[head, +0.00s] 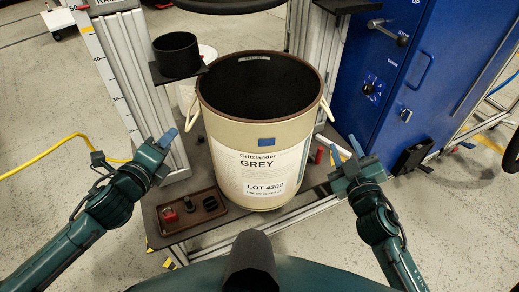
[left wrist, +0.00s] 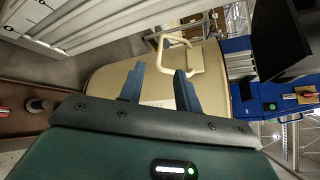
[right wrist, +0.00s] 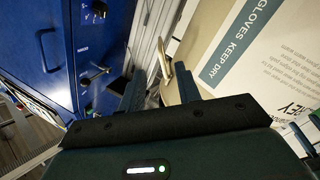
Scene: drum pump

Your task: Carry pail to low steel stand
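The pail (head: 228,155) is a large open cream drum with a brown rim, a dark inside and a white label reading "Gritzlander GREY". It stands upright on a dark, low platform (head: 221,229) with metal framing; I cannot tell whether this is the low steel stand. My left gripper (head: 165,142) is open and empty, left of the pail. In the left wrist view a cream handle (left wrist: 182,57) shows beyond its fingers. My right gripper (head: 346,156) is open and empty, right of the pail. In the right wrist view the other handle (right wrist: 164,60) shows between and beyond its fingers.
A brown tray (head: 208,222) with small parts lies at the platform's front left. A black cup (head: 177,54) stands on a bracket by the left post. A red cylinder (head: 319,154) lies right of the pail. A blue cabinet (head: 425,60) stands at right. A yellow cable crosses the left floor.

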